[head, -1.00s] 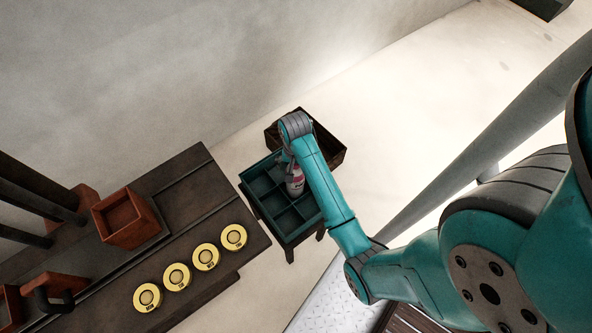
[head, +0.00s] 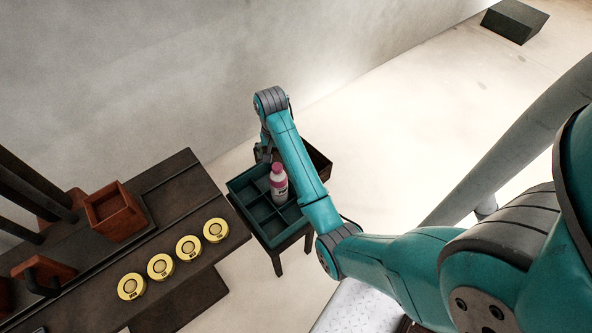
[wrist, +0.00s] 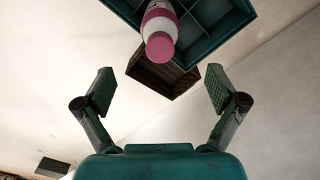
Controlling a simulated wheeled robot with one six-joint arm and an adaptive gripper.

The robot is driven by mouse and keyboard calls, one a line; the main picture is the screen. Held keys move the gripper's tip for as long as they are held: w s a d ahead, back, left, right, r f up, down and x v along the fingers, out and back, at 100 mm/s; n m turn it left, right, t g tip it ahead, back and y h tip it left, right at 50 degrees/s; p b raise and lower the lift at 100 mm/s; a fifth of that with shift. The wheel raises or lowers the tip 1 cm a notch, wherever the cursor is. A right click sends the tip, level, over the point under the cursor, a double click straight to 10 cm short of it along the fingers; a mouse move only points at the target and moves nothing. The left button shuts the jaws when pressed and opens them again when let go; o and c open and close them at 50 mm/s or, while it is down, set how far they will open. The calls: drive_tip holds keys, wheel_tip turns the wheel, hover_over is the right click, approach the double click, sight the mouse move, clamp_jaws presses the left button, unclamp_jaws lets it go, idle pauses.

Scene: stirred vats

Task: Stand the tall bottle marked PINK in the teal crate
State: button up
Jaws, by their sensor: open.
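The tall bottle (head: 278,184), white with a pink cap and a pink band, stands upright in a compartment of the teal crate (head: 243,180). In the wrist view the bottle (wrist: 159,32) points its pink cap toward me, and the crate (wrist: 216,40) is behind it at the top. The lettering on its label is too small to read surely. My gripper (head: 264,152) is beyond the crate's back edge, apart from the bottle. In the wrist view my gripper (wrist: 160,90) has its two fingers wide apart with nothing between them.
A dark brown crate (head: 319,166) stands right behind the teal one, under my arm; it also shows in the wrist view (wrist: 150,78). A dark bench (head: 170,185) at left carries several yellow round pieces (head: 188,247) and a red-brown box (head: 113,210). A dark box (head: 514,22) lies far right.

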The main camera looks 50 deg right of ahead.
drive_tip(key=s+a+f+n+t+h, duration=0.1)
drive_tip(key=s+a+f+n+t, duration=0.35)
drive_tip(key=s+a+f, duration=0.65)
drive_tip(key=s+a+r+n+t, duration=0.2)
drive_tip(key=s+a+t, duration=0.2)
drive_tip(key=s+a, duration=0.45)
drive_tip(key=s+a+r+n+t, duration=0.2)
drive_tip(key=s+a+r+t, duration=0.1)
drive_tip(key=s+r, duration=0.5)
drive_tip(key=s+a+r+n+t+y, duration=0.1)
drive_tip(key=s+a+r+n+t, duration=0.1)
drive_tip(key=s+r, duration=0.6)
wheel_tip(320, 180, up, 6)
drive_tip(key=shift+s+a+r+n+t, duration=0.25)
drive_tip(key=shift+s+a+n+t, duration=0.15)
drive_tip(key=shift+n+t, duration=0.3)
